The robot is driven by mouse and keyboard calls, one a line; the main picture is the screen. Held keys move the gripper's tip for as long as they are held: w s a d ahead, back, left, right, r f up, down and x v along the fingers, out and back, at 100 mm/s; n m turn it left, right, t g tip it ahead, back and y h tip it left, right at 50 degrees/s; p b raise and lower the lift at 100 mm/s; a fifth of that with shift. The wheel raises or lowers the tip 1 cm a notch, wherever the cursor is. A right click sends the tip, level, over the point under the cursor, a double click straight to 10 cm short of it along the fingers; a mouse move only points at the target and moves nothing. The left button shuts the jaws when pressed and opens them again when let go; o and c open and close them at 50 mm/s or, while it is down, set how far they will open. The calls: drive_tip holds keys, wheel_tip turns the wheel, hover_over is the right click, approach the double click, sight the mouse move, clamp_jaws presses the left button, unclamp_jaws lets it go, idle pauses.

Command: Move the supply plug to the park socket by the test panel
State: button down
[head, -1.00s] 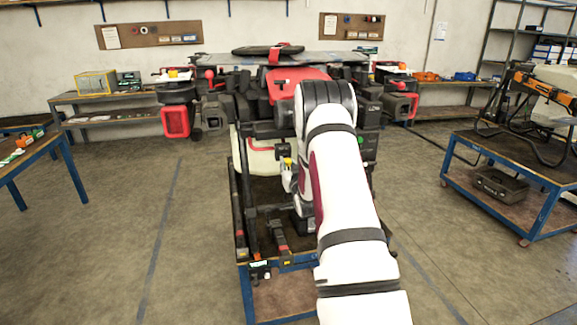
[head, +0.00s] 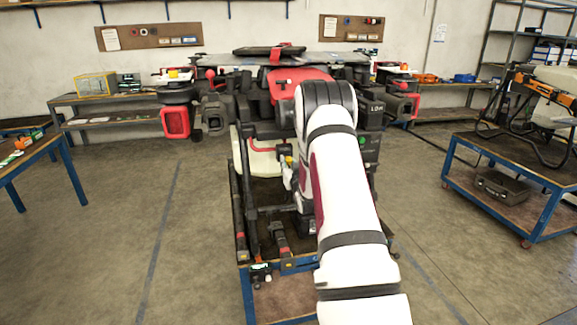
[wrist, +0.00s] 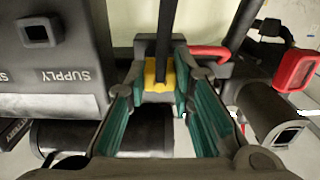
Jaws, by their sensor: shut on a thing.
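The supply plug shows as a yellow block (wrist: 158,78) with a black, rod-like part running up from it in the wrist view. My gripper (wrist: 160,85), with green finger pads, is shut on it. The yellow part (head: 288,160) also shows small in the head view, left of my white arm at the drone's front. A dark housing marked SUPPLY (wrist: 68,76), upside down, is at the left of the wrist view, apart from the plug. A square socket (wrist: 38,32) on it looks empty. I cannot make out the park socket or the test panel.
The drone (head: 270,110) stands on a blue-framed cart (head: 248,300). A black bar and red handle (wrist: 210,52) run close right of my fingers. A dark cylinder (wrist: 275,118) is at the right. Open floor (head: 130,220) lies left; another cart (head: 525,205) stands right.

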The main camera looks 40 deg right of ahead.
drive_tip(key=shift+w+d, duration=0.2)
drive_tip(key=shift+w, duration=0.1)
drive_tip(key=c, duration=1.3)
unclamp_jaws()
drive_tip(key=shift+s+a, duration=0.1)
drive_tip(key=v, duration=1.1)
drive_tip(key=shift+s+a, duration=0.25)
drive_tip(key=shift+s, duration=0.1)
